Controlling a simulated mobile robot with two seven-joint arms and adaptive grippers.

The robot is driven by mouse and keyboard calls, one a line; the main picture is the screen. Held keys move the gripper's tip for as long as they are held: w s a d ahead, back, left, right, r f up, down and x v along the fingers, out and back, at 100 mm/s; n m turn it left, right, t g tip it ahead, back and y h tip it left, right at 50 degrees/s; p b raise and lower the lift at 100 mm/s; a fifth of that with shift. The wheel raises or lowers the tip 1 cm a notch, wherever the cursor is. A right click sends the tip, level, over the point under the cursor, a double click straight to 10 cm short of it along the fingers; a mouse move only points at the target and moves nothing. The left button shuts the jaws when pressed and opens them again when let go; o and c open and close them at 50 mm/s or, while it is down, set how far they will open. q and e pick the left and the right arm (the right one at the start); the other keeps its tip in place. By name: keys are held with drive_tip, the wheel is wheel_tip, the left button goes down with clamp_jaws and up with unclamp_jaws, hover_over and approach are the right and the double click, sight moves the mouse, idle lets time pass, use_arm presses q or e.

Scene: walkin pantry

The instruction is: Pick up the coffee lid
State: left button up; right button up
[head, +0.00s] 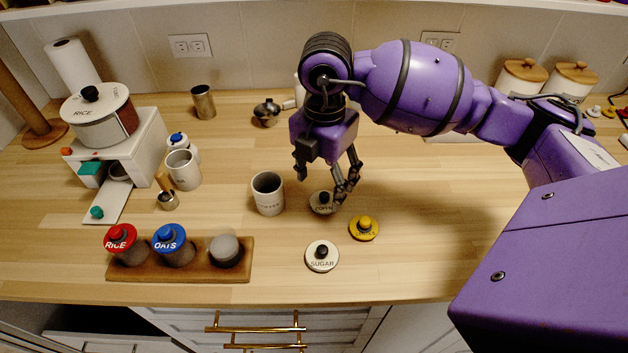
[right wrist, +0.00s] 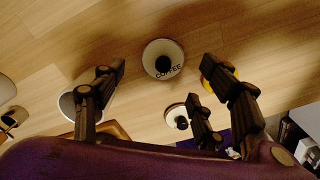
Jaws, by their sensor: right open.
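The coffee lid (head: 321,205) is a round white disc with a black knob, lying on the wooden counter. In the right wrist view the coffee lid (right wrist: 163,60) shows its COFFEE lettering and lies between and beyond my fingers. My right gripper (head: 326,180) is open and empty, pointing down just above the lid. In the right wrist view its fingers (right wrist: 165,85) are spread wide. The grey coffee canister (head: 267,194) stands open, left of the lid. My left gripper is not in view.
The sugar lid (head: 322,256) and a yellow lid (head: 364,228) lie close by, nearer the front edge. A wooden tray (head: 180,273) with several jars is at front left. A white dispenser (head: 146,143) stands at left.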

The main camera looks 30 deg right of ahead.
sight(323, 194)
wheel_tip(323, 194, down, 4)
drive_tip(key=shift+d+r, duration=0.1)
drive_tip(key=shift+f, duration=0.45)
drive_tip(key=c, duration=0.8)
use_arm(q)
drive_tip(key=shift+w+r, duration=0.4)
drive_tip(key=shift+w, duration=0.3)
use_arm(e)
drive_tip(key=shift+c, duration=1.2)
